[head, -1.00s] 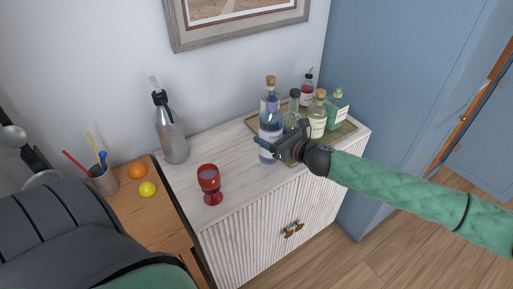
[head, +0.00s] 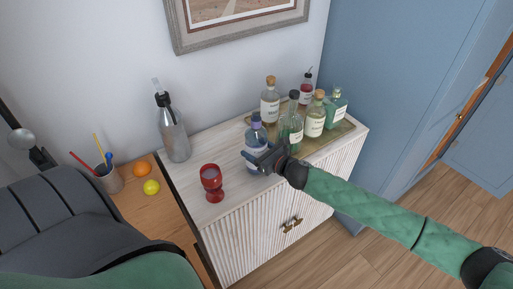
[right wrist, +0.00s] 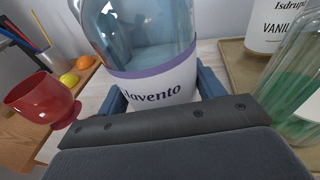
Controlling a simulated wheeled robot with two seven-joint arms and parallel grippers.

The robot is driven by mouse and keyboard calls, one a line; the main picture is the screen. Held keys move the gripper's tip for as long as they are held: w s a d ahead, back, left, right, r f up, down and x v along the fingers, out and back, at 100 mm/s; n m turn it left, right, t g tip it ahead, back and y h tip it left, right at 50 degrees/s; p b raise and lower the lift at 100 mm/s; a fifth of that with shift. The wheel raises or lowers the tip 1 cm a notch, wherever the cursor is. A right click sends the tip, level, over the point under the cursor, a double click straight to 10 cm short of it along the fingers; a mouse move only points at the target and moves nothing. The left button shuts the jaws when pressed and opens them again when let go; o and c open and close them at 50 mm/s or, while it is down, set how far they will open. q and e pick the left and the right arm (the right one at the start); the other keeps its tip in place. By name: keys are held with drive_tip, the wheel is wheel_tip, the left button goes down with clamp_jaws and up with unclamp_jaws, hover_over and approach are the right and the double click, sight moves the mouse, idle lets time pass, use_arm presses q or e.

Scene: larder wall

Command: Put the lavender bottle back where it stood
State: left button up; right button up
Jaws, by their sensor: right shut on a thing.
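The lavender bottle (head: 256,146) is clear with a purple cap and a white label with a purple band. My right gripper (head: 262,160) is shut on it, with the bottle upright left of the tray, at the cabinet's front half. In the right wrist view the bottle (right wrist: 150,75) stands between the blue fingers, its label reading "lavento". Whether its base touches the cabinet top cannot be told. The tray (head: 317,146) holds several other bottles. My left gripper is not in view.
A red goblet (head: 211,181) stands close left of the held bottle. A tall stoppered bottle (head: 174,138) stands behind it. On the tray are a vanilla bottle (head: 270,104) and a green bottle (head: 291,128). The cabinet top (head: 205,150) between the stoppered bottle and tray is bare.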

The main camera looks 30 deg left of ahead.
drive_tip(key=shift+f, duration=0.15)
drive_tip(key=shift+f, duration=0.15)
drive_tip(key=o, duration=1.6)
drive_tip(key=shift+c, duration=0.2)
